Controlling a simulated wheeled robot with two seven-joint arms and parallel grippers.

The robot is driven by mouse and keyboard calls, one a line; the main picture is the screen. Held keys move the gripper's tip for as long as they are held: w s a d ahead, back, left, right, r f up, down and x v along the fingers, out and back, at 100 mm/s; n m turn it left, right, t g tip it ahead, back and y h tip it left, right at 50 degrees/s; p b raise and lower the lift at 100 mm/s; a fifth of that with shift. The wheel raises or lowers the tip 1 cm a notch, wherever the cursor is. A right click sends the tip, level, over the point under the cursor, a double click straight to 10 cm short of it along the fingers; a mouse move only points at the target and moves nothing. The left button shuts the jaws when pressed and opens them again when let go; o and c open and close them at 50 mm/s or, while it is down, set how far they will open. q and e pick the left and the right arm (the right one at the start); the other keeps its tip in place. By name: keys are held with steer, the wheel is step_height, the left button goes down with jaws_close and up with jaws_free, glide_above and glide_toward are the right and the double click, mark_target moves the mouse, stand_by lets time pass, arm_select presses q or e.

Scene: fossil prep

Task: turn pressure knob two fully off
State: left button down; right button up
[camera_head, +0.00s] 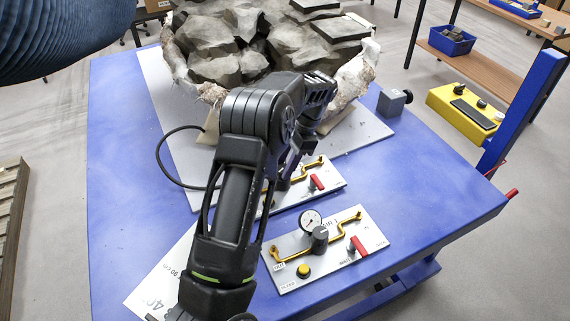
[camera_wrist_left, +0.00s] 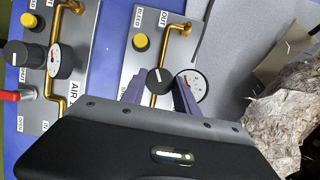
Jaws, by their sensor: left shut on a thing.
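My left gripper (camera_head: 287,178) reaches down over the far valve panel (camera_head: 325,187), the second of two. In the left wrist view its purple fingers (camera_wrist_left: 158,86) are shut on the dark round knob (camera_wrist_left: 159,78) of that panel, one finger on each side. A white mark shows on the knob top, slanting. The knob's gauge (camera_wrist_left: 191,85) is partly behind a finger. In the head view my arm hides this knob and gauge. A red lever (camera_head: 316,182) shows on the panel's right end. My right gripper is not in view.
The near panel, marked AIR 1 (camera_head: 355,218), has a dark knob (camera_head: 320,238), gauge (camera_head: 311,220), yellow button (camera_head: 303,271) and red lever (camera_head: 358,246). A large rock block (camera_head: 215,62) stands behind on the blue table (camera_head: 440,190). A grey box (camera_head: 393,102) stands right of it.

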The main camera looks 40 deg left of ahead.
arm_select(q)
steer(key=shift+n, duration=0.3)
steer(key=c, duration=0.9)
jaws_free()
